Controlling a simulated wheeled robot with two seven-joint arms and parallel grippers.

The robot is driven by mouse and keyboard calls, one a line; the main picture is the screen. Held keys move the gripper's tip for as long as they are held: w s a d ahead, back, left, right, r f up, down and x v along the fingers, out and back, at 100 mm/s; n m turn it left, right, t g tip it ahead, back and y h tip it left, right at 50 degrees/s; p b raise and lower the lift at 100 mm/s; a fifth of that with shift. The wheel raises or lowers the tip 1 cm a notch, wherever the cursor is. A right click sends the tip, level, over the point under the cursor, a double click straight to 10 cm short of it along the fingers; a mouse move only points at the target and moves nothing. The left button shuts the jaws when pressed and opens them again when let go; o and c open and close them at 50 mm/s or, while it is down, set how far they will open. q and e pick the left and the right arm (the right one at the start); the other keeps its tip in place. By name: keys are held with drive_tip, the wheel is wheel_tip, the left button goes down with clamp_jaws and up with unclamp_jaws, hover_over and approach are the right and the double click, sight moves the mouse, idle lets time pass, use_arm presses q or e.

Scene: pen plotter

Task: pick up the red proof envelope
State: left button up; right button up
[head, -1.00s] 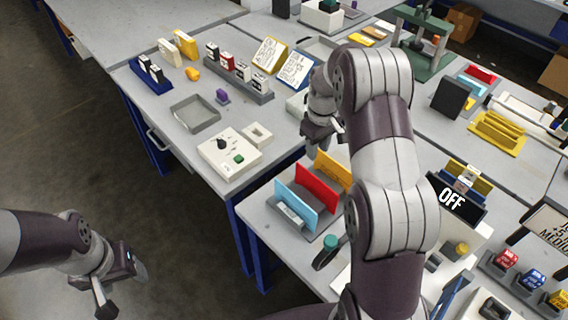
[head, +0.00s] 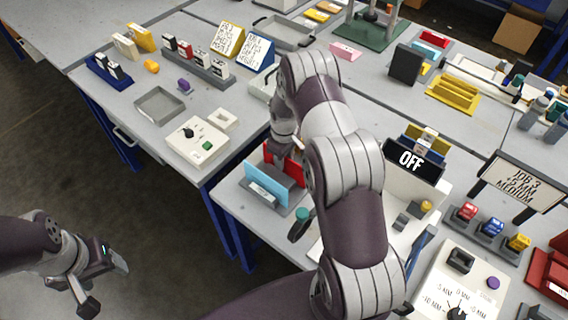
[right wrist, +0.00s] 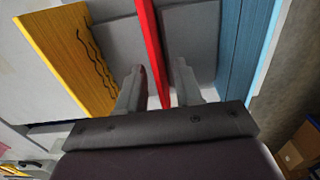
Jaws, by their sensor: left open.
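The red proof envelope (head: 288,168) stands upright in a grey rack behind a light-blue envelope (head: 266,184), partly covered by my right arm. In the right wrist view the red envelope (right wrist: 152,45) shows edge-on as a narrow strip between the two fingers of my right gripper (right wrist: 158,82). These fingers look apart, with gaps on both sides of the red strip. The yellow envelope (right wrist: 70,50) is on one side and the blue one (right wrist: 245,50) on the other. My left gripper (head: 105,283) is open and empty, over the floor at the lower left.
A white control box (head: 197,141) and a grey tray (head: 160,105) are on the table left of the rack. A teal-topped knob (head: 302,214) is close in front of the rack. The floor at left is clear.

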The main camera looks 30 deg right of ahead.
drive_tip(key=shift+s+r, duration=0.1)
clamp_jaws()
